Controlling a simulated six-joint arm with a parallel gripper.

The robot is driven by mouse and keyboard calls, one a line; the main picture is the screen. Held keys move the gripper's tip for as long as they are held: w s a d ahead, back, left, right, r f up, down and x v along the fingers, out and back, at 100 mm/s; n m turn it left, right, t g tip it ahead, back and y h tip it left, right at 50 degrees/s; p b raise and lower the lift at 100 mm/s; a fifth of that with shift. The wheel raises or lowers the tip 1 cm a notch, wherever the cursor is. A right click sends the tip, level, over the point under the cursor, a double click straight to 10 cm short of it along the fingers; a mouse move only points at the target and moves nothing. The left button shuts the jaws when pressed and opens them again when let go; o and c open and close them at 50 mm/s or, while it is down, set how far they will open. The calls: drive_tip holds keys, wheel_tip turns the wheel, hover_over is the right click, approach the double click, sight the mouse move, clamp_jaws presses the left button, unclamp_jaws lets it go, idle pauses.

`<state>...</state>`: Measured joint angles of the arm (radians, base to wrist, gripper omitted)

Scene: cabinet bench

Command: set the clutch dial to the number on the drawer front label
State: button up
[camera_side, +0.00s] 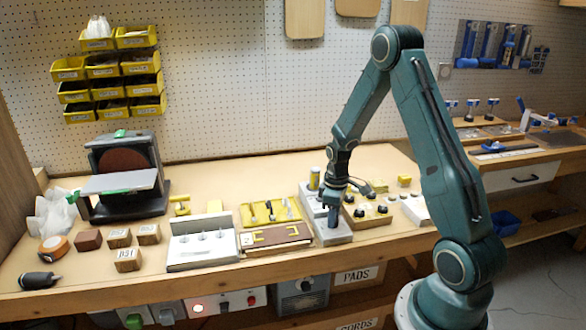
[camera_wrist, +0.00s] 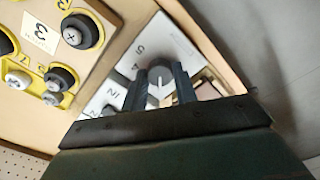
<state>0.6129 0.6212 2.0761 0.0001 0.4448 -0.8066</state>
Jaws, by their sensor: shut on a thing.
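The clutch dial is a round dark grey knob (camera_wrist: 159,78) with a pale pointer line, on a light plate (camera_wrist: 185,50) marked with digits; a 5 and a 4 are readable beside it. My gripper (camera_wrist: 160,88) is shut on the knob, one dark finger on each side. In the side view my gripper (camera_side: 332,221) points down onto a light grey block (camera_side: 333,236) near the bench front, and hides the knob there. The fingers partly cover the scale, so I cannot tell the exact setting. I cannot tell which marking is the drawer front label.
A brown box with a 2 card (camera_side: 247,240) lies left. Below the bench, one front reads PADS (camera_side: 357,276).

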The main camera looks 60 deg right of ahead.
idle(0.3)
drive_tip(key=o, duration=1)
drive_tip(key=shift+c, duration=0.2)
drive_tip(key=shift+r, duration=0.15)
wheel_tip(320, 180, up, 14)
drive_tip(key=shift+f, duration=0.2)
